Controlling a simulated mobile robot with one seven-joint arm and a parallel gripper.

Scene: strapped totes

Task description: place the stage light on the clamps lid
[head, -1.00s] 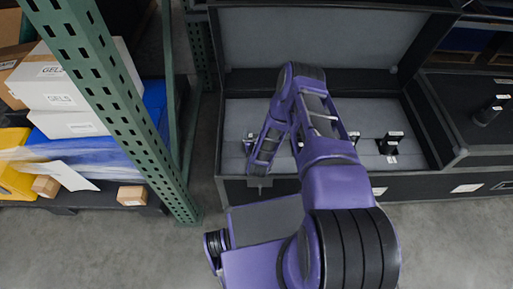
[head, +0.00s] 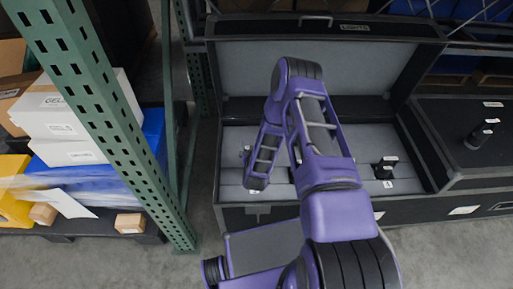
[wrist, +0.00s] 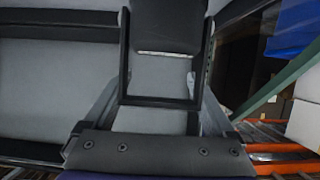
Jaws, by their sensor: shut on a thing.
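The stage light (wrist: 165,25) is a dark body with a black U-shaped yoke, seen close up in the wrist view. My gripper (wrist: 155,105) is shut on it, with a finger on either side of the yoke. In the head view my arm hides the gripper and the held light, over the left front of the open case. The clamps lid appears to be the closed black lid (head: 470,160) at the right; its label is too small to read.
The open black case (head: 410,188), its raised lid marked LIGHTS, has a grey interior with a small black light (head: 385,167) in it. A dark cylindrical object (head: 480,134) stands on the right lid. A green rack post (head: 100,115) and boxes (head: 75,115) are at left.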

